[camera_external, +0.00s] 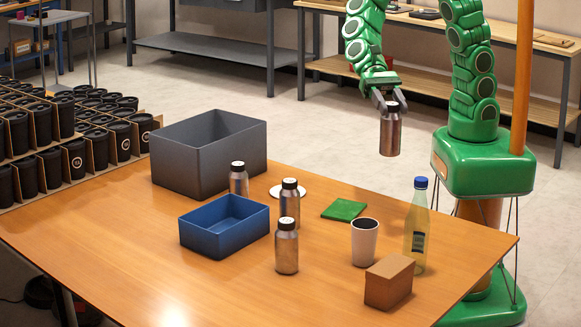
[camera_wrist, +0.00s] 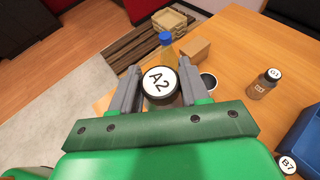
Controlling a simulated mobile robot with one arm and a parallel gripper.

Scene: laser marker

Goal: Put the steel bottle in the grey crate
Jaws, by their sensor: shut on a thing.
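My gripper (camera_external: 389,101) is shut on a steel bottle (camera_external: 390,135) and holds it upright, clear of the table at its far right edge. Three similar steel bottles stand on the table: one by the grey crate (camera_external: 239,180), one in the middle (camera_external: 290,205) and one in front (camera_external: 286,250).
A blue bin (camera_external: 215,243) stands in front of the grey crate. A white disc (camera_external: 290,192), a green cloth (camera_external: 344,209), a cup (camera_external: 364,243), a blue-capped bottle (camera_external: 417,225) and a brown box (camera_external: 389,283) are on the table (camera_external: 180,285). Trays of black cups (camera_external: 75,155) are at left.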

